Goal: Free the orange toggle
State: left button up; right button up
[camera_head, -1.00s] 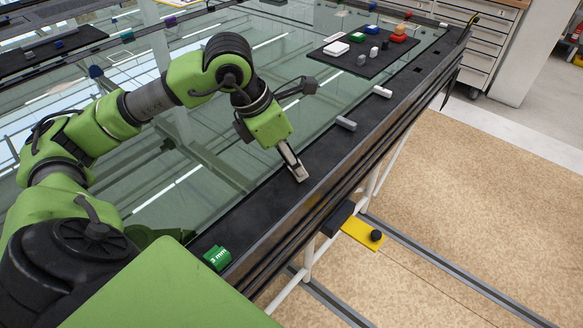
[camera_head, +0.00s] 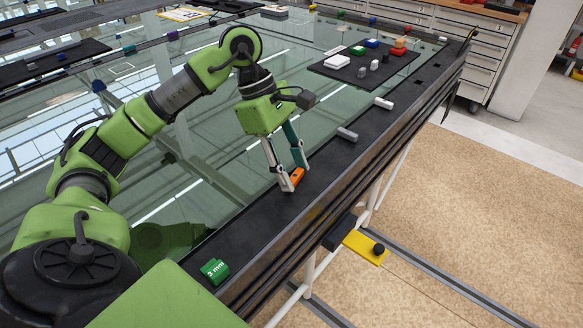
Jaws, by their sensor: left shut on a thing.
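The orange toggle (camera_head: 297,175) is a small orange piece on the black edge strip of the glazed frame. My left gripper (camera_head: 293,179) reaches down to it, with one finger on each side. It is shut on the toggle, and its fingers hide part of it. I cannot tell whether the toggle touches the strip. My right gripper is not in view.
Grey (camera_head: 346,134) and white (camera_head: 384,103) cylinders lie farther along the black strip (camera_head: 325,165). A green block marked 3 mm (camera_head: 215,270) sits nearer. A dark mat (camera_head: 345,72) with several small coloured blocks lies on the glass. A yellow plate (camera_head: 365,248) juts from the frame's side.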

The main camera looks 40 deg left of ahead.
pick_arm(q)
jog(key=shift+w+m+g, duration=0.1)
jog(key=shift+m+g, duration=0.4)
jog(key=shift+m, duration=0.7)
jog(key=o, duration=1.1)
jog(key=shift+o, duration=0.2)
jog(key=v, duration=1.2)
jog(key=shift+d, duration=0.1)
